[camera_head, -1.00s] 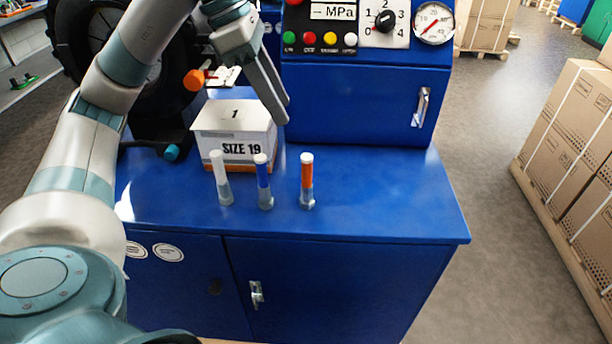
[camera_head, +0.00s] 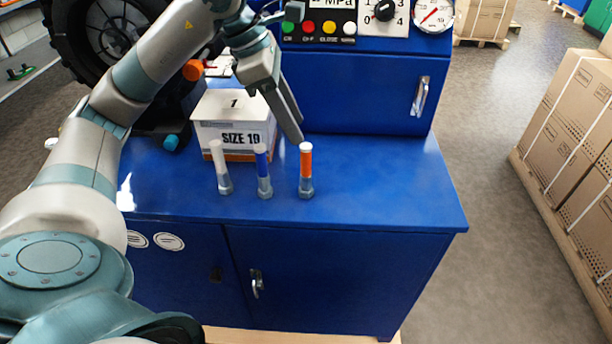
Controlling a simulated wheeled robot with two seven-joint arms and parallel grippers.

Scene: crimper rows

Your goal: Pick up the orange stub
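The orange stub (camera_head: 306,164) stands upright on the blue cabinet top, with a white cap and a grey metal fitting at its foot. It is the rightmost of three stubs in a row. A blue stub (camera_head: 263,170) and a white stub (camera_head: 220,168) stand to its left. My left gripper (camera_head: 296,138) reaches down from the upper left. Its fingertips show just above and left of the orange stub's white cap, apparently behind it. Its fingers overlap from this side, so the gap between them is hidden. My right gripper is out of view.
The blue machine (camera_head: 360,95) with gauge and knob rises behind. The cabinet top (camera_head: 395,190) is clear to the right of the orange stub.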

